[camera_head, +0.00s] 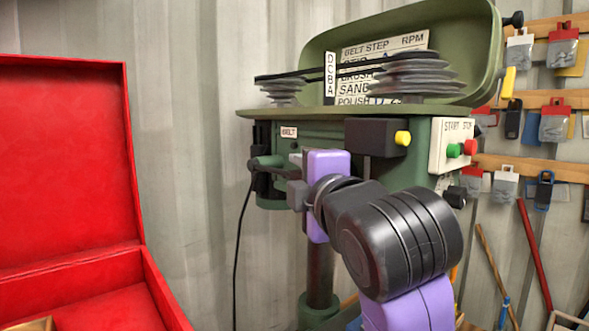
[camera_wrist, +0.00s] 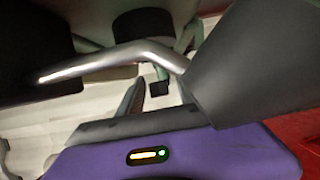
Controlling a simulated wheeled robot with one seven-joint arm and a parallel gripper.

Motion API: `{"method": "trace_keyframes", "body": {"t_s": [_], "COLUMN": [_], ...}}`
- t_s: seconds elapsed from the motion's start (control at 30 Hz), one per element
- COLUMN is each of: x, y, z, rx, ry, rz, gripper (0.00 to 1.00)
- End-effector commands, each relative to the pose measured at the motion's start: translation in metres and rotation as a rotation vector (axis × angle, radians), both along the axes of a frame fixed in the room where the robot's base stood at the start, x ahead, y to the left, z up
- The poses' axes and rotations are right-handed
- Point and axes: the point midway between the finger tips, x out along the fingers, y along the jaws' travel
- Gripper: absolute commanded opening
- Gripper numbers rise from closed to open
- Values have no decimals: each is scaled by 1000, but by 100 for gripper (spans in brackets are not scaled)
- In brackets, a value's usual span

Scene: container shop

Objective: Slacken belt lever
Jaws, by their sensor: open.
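The green drill press (camera_head: 330,165) stands against the wall with its belt cover raised. A plate marked BELT (camera_head: 289,132) is on its left front edge. Below it, a dark lever-like part (camera_head: 262,162) is partly hidden by my gripper (camera_head: 291,178). In the wrist view, a bent silver rod (camera_wrist: 105,63), perhaps the belt lever, crosses close by my open gripper (camera_wrist: 165,85). I cannot tell whether they touch. The black belt (camera_head: 320,72) runs between the left stepped pulley (camera_head: 282,91) and the right stepped pulley (camera_head: 412,77).
A yellow knob (camera_head: 402,138), a green START button (camera_head: 454,150) and a red STOP button (camera_head: 470,146) are on the press's right side. An open red case (camera_head: 65,165) stands at the left. Tools hang on the right wall. A black cable (camera_head: 239,250) hangs left of the column.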

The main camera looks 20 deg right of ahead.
Motion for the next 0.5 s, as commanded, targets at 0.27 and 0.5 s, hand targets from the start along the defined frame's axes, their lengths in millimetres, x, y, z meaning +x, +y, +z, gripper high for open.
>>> {"method": "trace_keyframes", "body": {"t_s": [0.27, 0.5], "x": [24, 25], "y": [-2, -2], "z": [0, 0], "rx": [1, 1], "ry": [1, -1], "rz": [0, 0], "gripper": [42, 42]}}
